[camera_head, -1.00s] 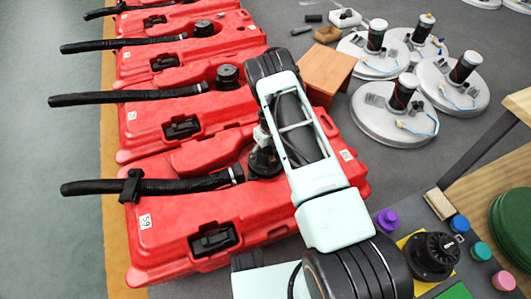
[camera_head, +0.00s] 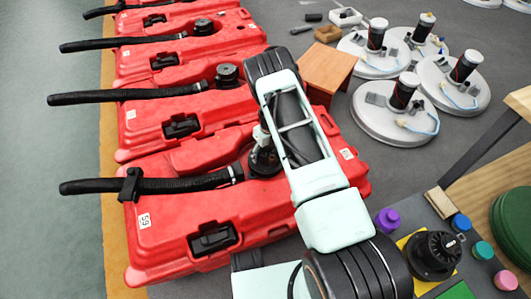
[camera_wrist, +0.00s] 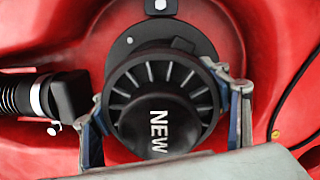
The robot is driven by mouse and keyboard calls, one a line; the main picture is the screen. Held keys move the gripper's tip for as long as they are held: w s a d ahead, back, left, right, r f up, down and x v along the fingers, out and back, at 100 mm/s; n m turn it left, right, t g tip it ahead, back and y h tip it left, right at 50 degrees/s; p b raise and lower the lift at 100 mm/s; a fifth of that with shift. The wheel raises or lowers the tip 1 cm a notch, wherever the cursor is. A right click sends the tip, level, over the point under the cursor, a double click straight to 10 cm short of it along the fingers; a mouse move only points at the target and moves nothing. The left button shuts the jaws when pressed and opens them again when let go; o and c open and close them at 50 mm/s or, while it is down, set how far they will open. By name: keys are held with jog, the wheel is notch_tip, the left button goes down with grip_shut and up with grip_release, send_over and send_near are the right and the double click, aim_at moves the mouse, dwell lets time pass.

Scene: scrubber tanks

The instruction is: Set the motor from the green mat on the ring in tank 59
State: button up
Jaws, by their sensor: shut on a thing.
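The motor (camera_wrist: 158,118) is a round black part with a finned top and the word NEW on it. My gripper (camera_wrist: 168,108) is shut on it, one finger on each side. In the head view the motor (camera_head: 264,160) shows upright, partly hidden by my arm, over the right part of red tank 59 (camera_head: 185,225). The dark ring (camera_wrist: 151,42) on the tank shows behind the motor, which covers most of it. I cannot tell whether the motor touches the ring. The green mat (camera_head: 457,292) is bare where it shows at the bottom edge.
Tank 59's black hose (camera_head: 180,185) ends left of the motor. More red tanks (camera_head: 190,125) stand behind. A black knobbed part (camera_head: 435,255) sits on a yellow mat (camera_head: 408,243) at right, near coloured caps. White discs with motors (camera_head: 395,115) lie on the floor.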

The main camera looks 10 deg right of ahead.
jog(key=shift+w+f+b, duration=0.15)
jog(key=shift+f+b, duration=0.95)
jog(key=shift+b, duration=0.55)
dwell(1.9)
jog(key=o, duration=2.1)
jog(key=shift+o, duration=0.4)
jog(key=shift+o, duration=1.4)
jog(key=shift+s+f, duration=0.15)
jog(key=shift+s, duration=0.05)
jog(key=shift+w, duration=0.1)
jog(key=shift+r+p, duration=2)
jog(key=shift+r, duration=1.6)
